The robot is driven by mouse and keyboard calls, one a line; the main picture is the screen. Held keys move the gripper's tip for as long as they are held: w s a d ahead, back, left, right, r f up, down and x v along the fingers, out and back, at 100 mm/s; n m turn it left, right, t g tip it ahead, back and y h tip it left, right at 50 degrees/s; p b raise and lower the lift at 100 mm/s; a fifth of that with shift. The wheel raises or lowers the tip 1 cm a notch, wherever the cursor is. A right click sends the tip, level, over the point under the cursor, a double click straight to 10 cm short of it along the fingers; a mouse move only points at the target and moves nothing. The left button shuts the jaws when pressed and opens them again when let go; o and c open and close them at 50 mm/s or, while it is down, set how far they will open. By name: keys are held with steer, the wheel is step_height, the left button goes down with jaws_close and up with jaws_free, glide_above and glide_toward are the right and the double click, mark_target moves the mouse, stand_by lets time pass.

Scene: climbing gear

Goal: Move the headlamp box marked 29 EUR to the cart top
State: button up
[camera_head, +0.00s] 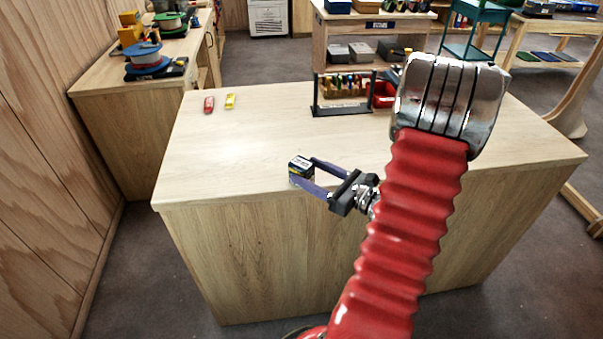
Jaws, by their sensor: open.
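A small dark box (300,166) with a yellow and white face is near the front edge of the wooden counter; its print is too small to read, so I cannot confirm it is the headlamp box marked 29 EUR. My gripper (303,172) reaches in from the right with its two purple fingers apart. The fingertips are at the box, one on its far side and one on its near side; I cannot tell whether they touch it. A teal cart (482,13) stands at the back right, its top partly cut off by the frame.
The counter (240,150) is mostly clear. A red item (209,104) and a yellow item (230,101) lie at its far left. A dark rack (343,108) with hanging gear stands at its back. A shelf unit (335,50) and a side bench (105,80) stand beyond.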

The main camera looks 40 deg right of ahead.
mark_target(290, 163)
steer(key=shift+w+a, duration=0.2)
steer(key=shift+w, duration=0.8)
steer(key=shift+w+a, duration=0.2)
steer(key=shift+w, duration=1.1)
steer(key=shift+w+a, duration=0.2)
steer(key=shift+w, duration=1.05)
steer(key=shift+c, duration=0.5)
steer(key=c, duration=1.2)
step_height(290, 163, up, 10)
